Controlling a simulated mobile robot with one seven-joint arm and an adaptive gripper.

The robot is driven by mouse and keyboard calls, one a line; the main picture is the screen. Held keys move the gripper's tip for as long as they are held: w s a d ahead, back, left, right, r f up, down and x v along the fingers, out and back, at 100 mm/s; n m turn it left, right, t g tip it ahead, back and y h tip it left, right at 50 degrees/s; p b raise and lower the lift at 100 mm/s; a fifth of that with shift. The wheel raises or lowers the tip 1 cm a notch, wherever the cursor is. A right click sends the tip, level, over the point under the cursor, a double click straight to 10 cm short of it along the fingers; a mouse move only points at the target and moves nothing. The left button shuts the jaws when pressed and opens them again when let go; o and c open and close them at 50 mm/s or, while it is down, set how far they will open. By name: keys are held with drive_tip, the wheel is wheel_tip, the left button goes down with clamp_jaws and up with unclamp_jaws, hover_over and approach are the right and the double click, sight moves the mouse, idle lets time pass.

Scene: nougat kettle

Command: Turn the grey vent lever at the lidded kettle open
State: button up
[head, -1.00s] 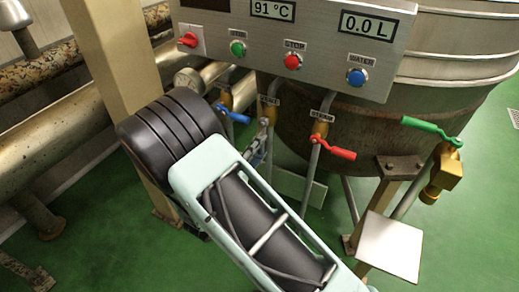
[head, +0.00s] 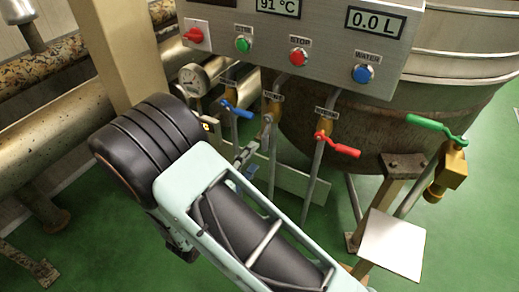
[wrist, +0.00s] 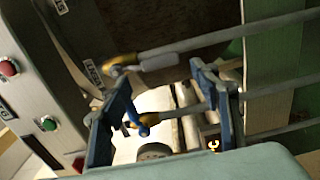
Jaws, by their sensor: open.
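The grey vent lever (head: 266,132) hangs from the middle brass valve under the control panel in the head view, partly confused with my gripper in front. In the wrist view, the grey lever (wrist: 160,62) extends right from its brass valve, near the fingertips. My gripper (wrist: 159,78) is open, with its two blue fingers apart and nothing clearly held. Whether a finger touches the lever cannot be told. In the head view my arm hides much of the gripper. The kettle (head: 335,135) stands behind the valves; its lid is out of view.
A blue lever (head: 237,110) is left of the grey one and shows between the fingers in the wrist view (wrist: 140,122). A red lever (head: 338,146) is close on the right. A green lever (head: 432,127) is farther right. The control panel (head: 325,65) overhangs the valves. A gauge (head: 193,78) is left.

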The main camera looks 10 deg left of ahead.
drive_tip(key=v, duration=0.5)
drive_tip(key=shift+s, duration=0.15)
